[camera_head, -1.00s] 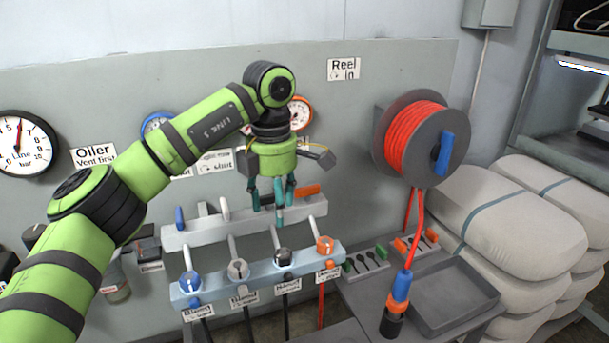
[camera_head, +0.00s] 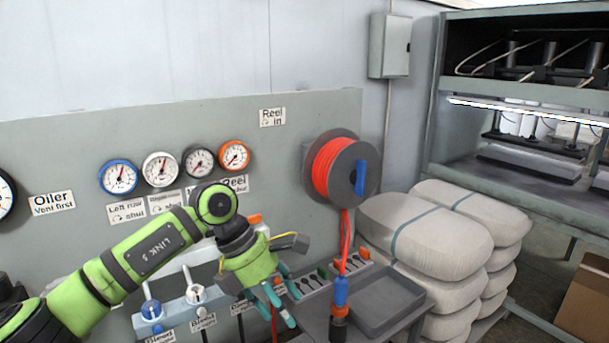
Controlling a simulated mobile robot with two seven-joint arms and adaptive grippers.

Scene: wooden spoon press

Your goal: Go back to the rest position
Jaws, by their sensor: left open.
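My left gripper (camera_head: 277,301) comes in from the left on the green arm. It points down and to the right in front of the valve manifold (camera_head: 178,313). Its teal fingers are apart with nothing between them. The manifold's blue valve (camera_head: 152,309) and white valve (camera_head: 196,294) show to the left of the gripper; its right part is mostly hidden behind the gripper. My right gripper is not in the picture.
An orange hose reel (camera_head: 334,168) hangs on the panel, its hose running down to a blue nozzle (camera_head: 341,292) beside a grey tray (camera_head: 378,300). White sacks (camera_head: 425,232) are stacked to the right, before a press (camera_head: 525,150). Gauges (camera_head: 161,169) line the wall.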

